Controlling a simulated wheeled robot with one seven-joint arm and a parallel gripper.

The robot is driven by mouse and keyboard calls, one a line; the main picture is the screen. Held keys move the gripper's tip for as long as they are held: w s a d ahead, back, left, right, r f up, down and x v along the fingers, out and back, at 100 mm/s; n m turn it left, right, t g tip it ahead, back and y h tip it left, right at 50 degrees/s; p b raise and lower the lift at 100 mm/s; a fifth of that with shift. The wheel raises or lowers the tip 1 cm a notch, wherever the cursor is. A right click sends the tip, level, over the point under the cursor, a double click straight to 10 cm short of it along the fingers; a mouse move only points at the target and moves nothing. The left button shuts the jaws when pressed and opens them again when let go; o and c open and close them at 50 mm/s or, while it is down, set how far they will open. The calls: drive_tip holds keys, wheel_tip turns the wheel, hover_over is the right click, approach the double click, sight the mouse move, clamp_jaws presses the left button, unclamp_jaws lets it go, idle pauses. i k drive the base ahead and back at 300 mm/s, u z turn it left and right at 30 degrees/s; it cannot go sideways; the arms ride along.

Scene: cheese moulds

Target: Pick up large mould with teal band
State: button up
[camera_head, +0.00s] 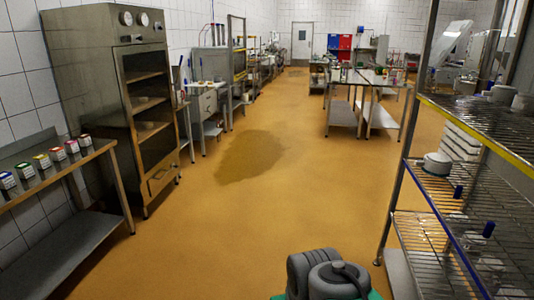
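I cannot make out a large mould with a teal band in the head view. A white round lidded item (437,163), perhaps a mould, stands on the middle level of the wire rack at right. Pale round items (502,95) stand on the rack's top level, too small and partly cut off to tell their bands. Grey rounded joints of my own arm (335,280) show at the bottom edge. My gripper is not in view.
The wire rack (434,205) stands close at right, with a stack of white trays (460,140). A steel table (70,158) at left holds several small coloured boxes (40,161). A tall steel cabinet (130,50) stands behind it. The orange floor (270,215) between is clear, with a dark wet-looking patch (250,155).

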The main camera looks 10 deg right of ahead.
sight(435, 165)
drive_tip(key=z, duration=2.1)
